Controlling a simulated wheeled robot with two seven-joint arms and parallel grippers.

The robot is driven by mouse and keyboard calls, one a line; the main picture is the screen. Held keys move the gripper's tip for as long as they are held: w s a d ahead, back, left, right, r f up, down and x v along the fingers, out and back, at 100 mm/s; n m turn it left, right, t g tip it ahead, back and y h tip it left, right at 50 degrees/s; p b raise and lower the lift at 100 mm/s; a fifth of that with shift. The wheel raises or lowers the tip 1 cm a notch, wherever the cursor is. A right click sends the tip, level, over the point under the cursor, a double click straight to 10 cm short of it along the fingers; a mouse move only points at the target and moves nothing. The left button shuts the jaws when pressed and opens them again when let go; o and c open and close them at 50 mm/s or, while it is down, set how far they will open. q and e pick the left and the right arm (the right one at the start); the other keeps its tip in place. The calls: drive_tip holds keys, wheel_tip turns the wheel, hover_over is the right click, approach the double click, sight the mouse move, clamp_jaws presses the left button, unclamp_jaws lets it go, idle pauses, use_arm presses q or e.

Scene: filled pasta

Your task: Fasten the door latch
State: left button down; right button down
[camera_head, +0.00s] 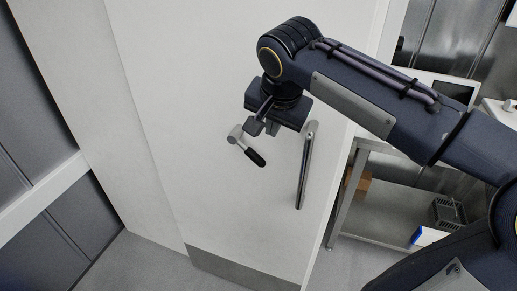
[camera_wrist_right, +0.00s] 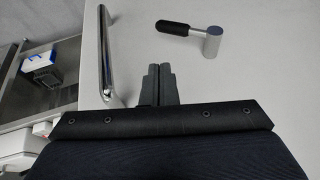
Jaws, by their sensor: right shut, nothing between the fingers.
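The door latch (camera_head: 254,156) is a short lever on the white door (camera_head: 170,120), with a grey metal hub and a black grip. In the head view the grip slants down and right from the hub. The latch also shows in the right wrist view (camera_wrist_right: 175,28), near the top, grip to the left of the hub. My right gripper (camera_head: 258,128) is in front of the door, just above the latch in the head view. Its fingers (camera_wrist_right: 158,72) are shut with nothing between them, and appear apart from the latch. My left gripper is out of view.
A vertical metal bar handle (camera_head: 305,165) stands on the door, right of the latch. A metal shelf unit (camera_head: 385,215) with a few items is to the right, partly behind my arm. Grey wall panels (camera_head: 40,130) are at left. Floor shows below the door.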

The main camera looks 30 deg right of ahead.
approach(258, 157)
wheel_tip(258, 157, down, 3)
drive_tip(key=d, duration=0.2)
drive_tip(key=shift+w+a+f+p, duration=0.2)
drive_tip(key=shift+w+f+p, duration=0.1)
drive_tip(key=shift+w+f, duration=0.35)
drive_tip(key=shift+w+a+f+p, duration=0.2)
drive_tip(key=shift+w+f+p, duration=0.1)
drive_tip(key=shift+w+f, duration=0.35)
drive_tip(key=shift+r, duration=0.1)
drive_tip(key=shift+w+f+t+y+b, duration=0.1)
drive_tip(key=shift+f+t+y+b, duration=0.3)
drive_tip(key=shift+b, duration=1.3)
drive_tip(key=f+t+y+b, duration=0.1)
drive_tip(key=t+b, duration=0.1)
drive_tip(key=b, duration=0.3)
drive_tip(key=w+a+f+m+t+y+b, duration=0.1)
drive_tip(key=f+t+b, duration=0.1)
drive_tip(key=b, duration=0.4)
drive_tip(key=w+a+f+m+t+y+b, duration=0.1)
drive_tip(key=f+t+y+b, duration=0.1)
drive_tip(key=b, duration=0.4)
drive_tip(key=shift+w, duration=0.2)
drive_tip(key=shift+a, duration=0.1)
